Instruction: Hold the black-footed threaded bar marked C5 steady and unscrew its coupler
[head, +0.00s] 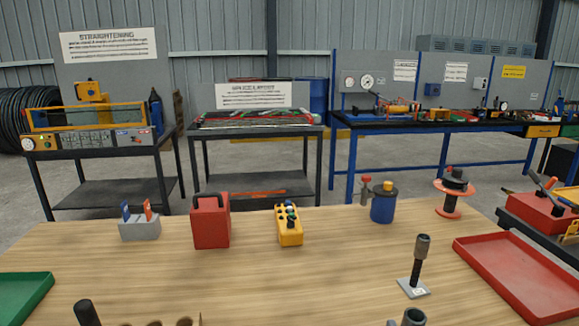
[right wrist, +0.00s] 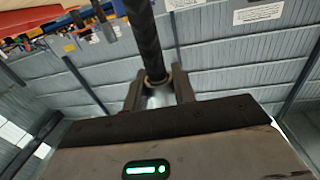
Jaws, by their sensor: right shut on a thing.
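In the right wrist view a dark bar (right wrist: 146,38) runs from the top edge down to a ring-ended, metallic coupler (right wrist: 157,97). My right gripper (right wrist: 160,80) is shut with one finger on each side of this coupler. In the head view a grey coupler with an open top (head: 413,318) shows at the bottom edge; its lower part is cut off. A threaded bar (head: 416,272) with a coupler on top stands upright on a light grey foot plate, which is not black. No C5 mark can be read. My left gripper is not in view.
A red tray (head: 478,250) lies at the right and a green tray (head: 48,280) at the left. A red box (head: 210,228), a yellow block (head: 290,236) and a blue can (head: 383,212) stand along the far edge. A dark rod (head: 86,313) rises at bottom left. The table's middle is clear.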

